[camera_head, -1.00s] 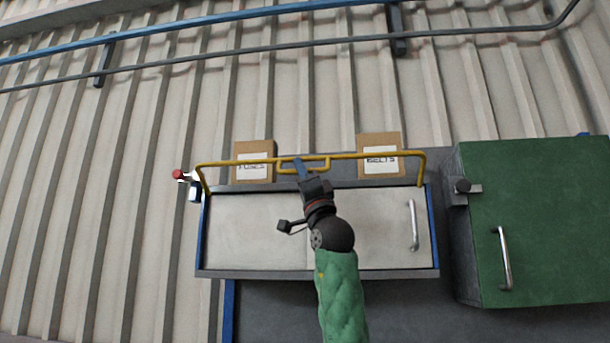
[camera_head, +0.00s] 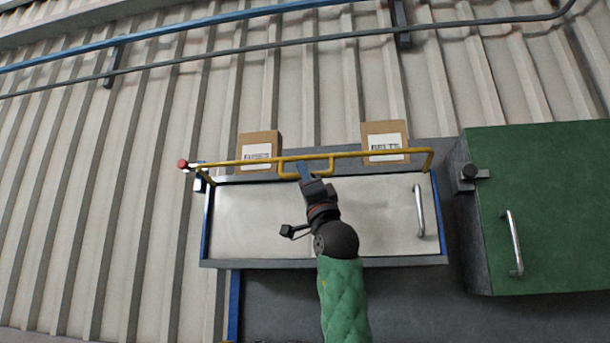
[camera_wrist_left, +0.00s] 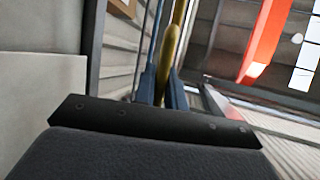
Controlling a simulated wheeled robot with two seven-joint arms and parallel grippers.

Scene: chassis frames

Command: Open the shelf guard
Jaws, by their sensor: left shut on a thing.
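The shelf guard (camera_head: 390,154) is a yellow bar with a small handle loop at its middle. It stands across the front of the shelf top, in front of two cardboard boxes, with short bent legs at its ends. My left gripper (camera_head: 305,172) is shut on the handle loop. In the left wrist view the yellow bar (camera_wrist_left: 172,45) passes between the blue fingers (camera_wrist_left: 160,88). The exact contact is partly hidden by the gripper. My right gripper is not in view.
Boxes (camera_head: 260,143) and (camera_head: 384,131) stand behind the guard. Below is a pale cabinet front (camera_head: 260,220) with a handle (camera_head: 418,210). A green cabinet (camera_head: 560,205) stands at right. A red knob (camera_head: 183,164) sits left. Pipes run along the ribbed wall above.

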